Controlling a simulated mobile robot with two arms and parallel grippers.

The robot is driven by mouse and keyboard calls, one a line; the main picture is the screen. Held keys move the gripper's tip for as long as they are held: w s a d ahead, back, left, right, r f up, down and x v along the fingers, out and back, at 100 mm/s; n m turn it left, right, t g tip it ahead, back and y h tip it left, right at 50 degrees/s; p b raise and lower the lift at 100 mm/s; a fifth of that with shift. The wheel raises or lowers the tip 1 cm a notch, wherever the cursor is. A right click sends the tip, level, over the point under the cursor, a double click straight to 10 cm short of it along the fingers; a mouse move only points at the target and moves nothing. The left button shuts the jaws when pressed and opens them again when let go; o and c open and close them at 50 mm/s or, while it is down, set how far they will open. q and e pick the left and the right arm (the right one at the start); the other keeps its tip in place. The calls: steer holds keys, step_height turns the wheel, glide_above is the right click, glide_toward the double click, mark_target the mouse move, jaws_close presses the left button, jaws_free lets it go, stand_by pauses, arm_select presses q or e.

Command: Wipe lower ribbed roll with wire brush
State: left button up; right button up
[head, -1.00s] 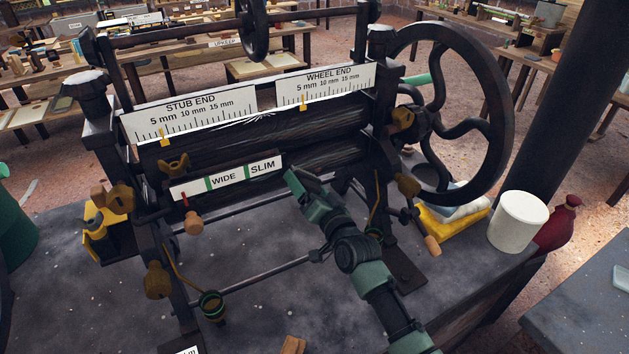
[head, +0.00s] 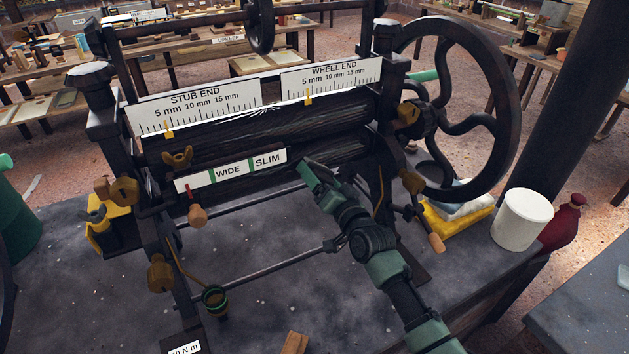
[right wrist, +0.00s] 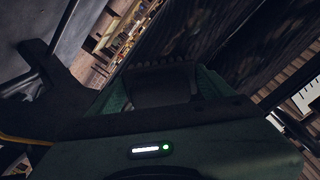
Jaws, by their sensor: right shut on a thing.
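The lower ribbed roll (head: 340,150) is a dark cylinder lying across the machine frame, beneath the upper roll (head: 255,128); the white WIDE/SLIM label strip (head: 230,171) hides its left part. My right gripper (head: 312,172) is at the front of the lower roll, just right of the strip. It is shut on the wire brush (right wrist: 165,88), a dark block with a toothed upper edge in the right wrist view, close to a dark ribbed surface. Whether the bristles touch the roll I cannot tell. My left gripper is not in view.
A large spoked wheel (head: 505,100) stands at the machine's right. A white pot (head: 522,220), red bottle (head: 565,222) and yellow cloth (head: 455,222) are on the bench's right. A small green-rimmed cup (head: 215,298) hangs in front.

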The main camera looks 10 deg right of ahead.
mark_target(329, 172)
steer(key=shift+w+d+b, duration=0.25)
steer(key=shift+d+b, duration=0.05)
steer(key=shift+d, duration=0.45)
steer(key=shift+w+d+b, duration=0.25)
steer(key=shift+d, duration=0.45)
steer(key=shift+w+d+f+b, duration=0.1)
steer(key=shift+w+d+b, duration=0.2)
steer(key=shift+d+b, duration=0.35)
steer(key=shift+w+d+b, duration=0.25)
steer(key=shift+d+b, duration=0.05)
steer(key=shift+d, duration=0.45)
steer(key=shift+s, duration=0.15)
steer(key=shift+s+p, duration=0.25)
steer(key=shift+p, duration=0.15)
steer(key=shift+p+v, duration=1.3)
steer(key=shift+v, duration=1.35)
